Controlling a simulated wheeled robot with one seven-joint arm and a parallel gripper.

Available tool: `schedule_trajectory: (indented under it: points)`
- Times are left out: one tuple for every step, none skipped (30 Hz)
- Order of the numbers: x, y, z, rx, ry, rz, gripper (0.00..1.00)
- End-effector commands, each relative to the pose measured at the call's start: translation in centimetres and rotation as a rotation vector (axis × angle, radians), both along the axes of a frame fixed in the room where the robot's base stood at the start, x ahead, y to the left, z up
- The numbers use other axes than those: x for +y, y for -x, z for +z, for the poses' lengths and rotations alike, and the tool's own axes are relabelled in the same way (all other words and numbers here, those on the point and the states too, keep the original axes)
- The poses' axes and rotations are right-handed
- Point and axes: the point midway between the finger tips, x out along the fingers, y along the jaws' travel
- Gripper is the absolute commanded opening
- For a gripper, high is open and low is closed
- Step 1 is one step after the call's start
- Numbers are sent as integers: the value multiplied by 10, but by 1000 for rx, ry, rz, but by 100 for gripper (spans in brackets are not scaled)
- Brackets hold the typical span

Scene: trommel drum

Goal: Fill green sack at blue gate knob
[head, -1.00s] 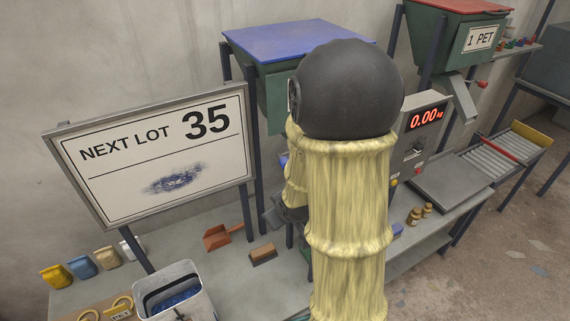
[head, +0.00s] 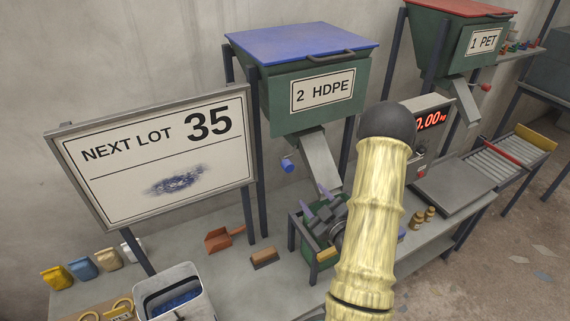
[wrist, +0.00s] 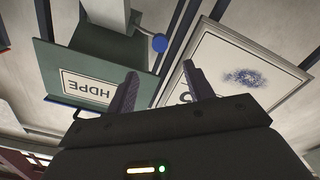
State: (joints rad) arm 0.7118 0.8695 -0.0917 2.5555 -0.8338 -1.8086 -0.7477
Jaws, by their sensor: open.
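The blue gate knob (head: 287,166) is at the left side of the grey chute (head: 320,158) under the green "2 HDPE" hopper (head: 285,104). In the wrist view the knob (wrist: 159,43) shows just beyond the fingertips, between them in the picture. My gripper (head: 315,199) is open and empty, below the knob and in front of the chute's lower end. Its two fingers (wrist: 160,70) point upward, apart from the knob. The green sack (head: 311,246) seems to be in a dark stand under the chute, largely hidden by my gripper and arm; its contents cannot be seen.
A "NEXT LOT 35" board (head: 158,150) stands left of the hopper. The scale display (head: 432,117), partly behind my arm, reads about 0.00. A "1 PET" hopper (head: 455,45) with a red knob is at the right. A scoop (head: 222,238) and brush (head: 264,257) lie on the bench.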

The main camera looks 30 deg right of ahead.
Motion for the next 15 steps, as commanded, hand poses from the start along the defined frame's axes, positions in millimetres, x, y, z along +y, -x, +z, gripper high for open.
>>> schedule_trajectory:
  points:
    - [-1,1,0,-6,0,-1,52]
    - [-1,1,1,-8,0,-1,52]
    - [0,1,1,-8,0,-1,52]
    - [0,1,1,-8,1,-1,52]
    - [0,1,1,-8,1,-1,52]
    - [0,1,1,-7,0,0,52]
    - [0,1,1,-6,0,-1,52]
    - [0,0,1,-6,0,-1,52]
    - [0,0,1,-6,1,-1,52]
    - [0,0,0,-6,1,-1,52]
    - [0,-1,0,-7,1,0,52]
    - [0,-2,0,-7,2,0,52]
    - [0,-4,-1,-8,3,1,52]
    - [0,-6,-1,-8,4,2,52]
    - [0,-8,-2,-8,4,2,52]
